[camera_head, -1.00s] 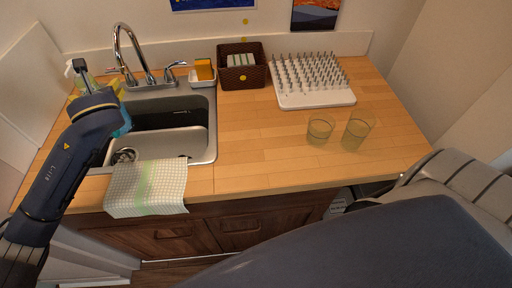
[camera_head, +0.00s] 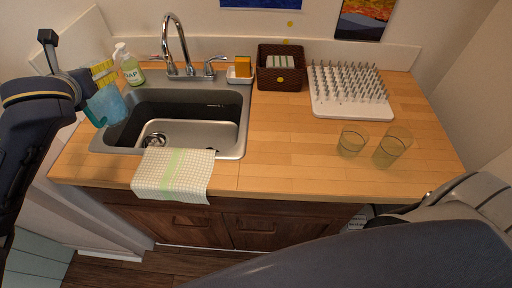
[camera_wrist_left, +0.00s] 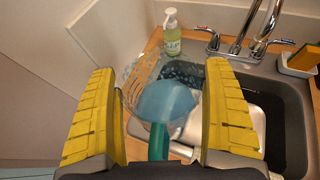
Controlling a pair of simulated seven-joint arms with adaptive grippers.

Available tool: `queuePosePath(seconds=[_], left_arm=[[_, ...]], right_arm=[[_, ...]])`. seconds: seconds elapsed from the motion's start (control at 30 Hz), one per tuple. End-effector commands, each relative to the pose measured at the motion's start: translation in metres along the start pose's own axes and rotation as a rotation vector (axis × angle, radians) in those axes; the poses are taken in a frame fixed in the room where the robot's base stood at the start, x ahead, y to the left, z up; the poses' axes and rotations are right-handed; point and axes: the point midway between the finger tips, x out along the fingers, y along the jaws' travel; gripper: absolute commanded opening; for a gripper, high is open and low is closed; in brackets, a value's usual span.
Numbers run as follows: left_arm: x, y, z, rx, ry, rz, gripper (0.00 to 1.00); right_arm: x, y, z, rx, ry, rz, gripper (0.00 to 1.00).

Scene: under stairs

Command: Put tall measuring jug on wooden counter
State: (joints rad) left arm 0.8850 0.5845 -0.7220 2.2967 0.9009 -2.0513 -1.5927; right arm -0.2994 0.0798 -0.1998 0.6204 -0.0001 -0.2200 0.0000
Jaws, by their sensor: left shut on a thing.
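The measuring jug (camera_head: 107,106) is clear and bluish with a teal handle. It is at the sink's left edge in the head view, beside the left strip of wooden counter (camera_head: 300,150); I cannot tell whether it touches. In the left wrist view the jug (camera_wrist_left: 166,100) sits between the yellow fingers, with its handle toward me. My left gripper (camera_head: 100,82) is shut on the jug; its fingers (camera_wrist_left: 165,130) stand either side of the handle. My right gripper is out of view; only the right arm shows.
A sink (camera_head: 238,135) with a faucet fills the left middle. A soap bottle (camera_head: 131,68) stands close behind the jug. A draped towel (camera_head: 172,175), basket (camera_head: 281,82), spiked drying rack (camera_head: 350,112) and two glasses (camera_head: 352,140) (camera_head: 391,150) are also there.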

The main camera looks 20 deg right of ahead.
Motion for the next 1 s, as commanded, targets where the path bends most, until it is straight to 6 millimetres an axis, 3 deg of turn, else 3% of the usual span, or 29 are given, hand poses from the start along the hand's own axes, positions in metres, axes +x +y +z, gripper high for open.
queuePosePath(seconds=[0.27, 0.57, 0.77, 1.0], left_arm=[[-0.01, -0.029, 0.033, 0.017, -0.013, -0.043, 0.37], [-0.029, -0.087, 0.067, 0.056, -0.02, -0.139, 0.37], [-0.053, -0.15, 0.091, 0.101, -0.028, -0.256, 0.37], [-0.098, -0.239, 0.107, 0.174, -0.038, -0.434, 0.36]], right_arm=[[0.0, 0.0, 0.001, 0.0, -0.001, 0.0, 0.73], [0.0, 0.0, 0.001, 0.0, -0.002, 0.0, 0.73], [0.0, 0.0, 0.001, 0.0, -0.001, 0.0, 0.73], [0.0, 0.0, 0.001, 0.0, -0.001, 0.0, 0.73]])
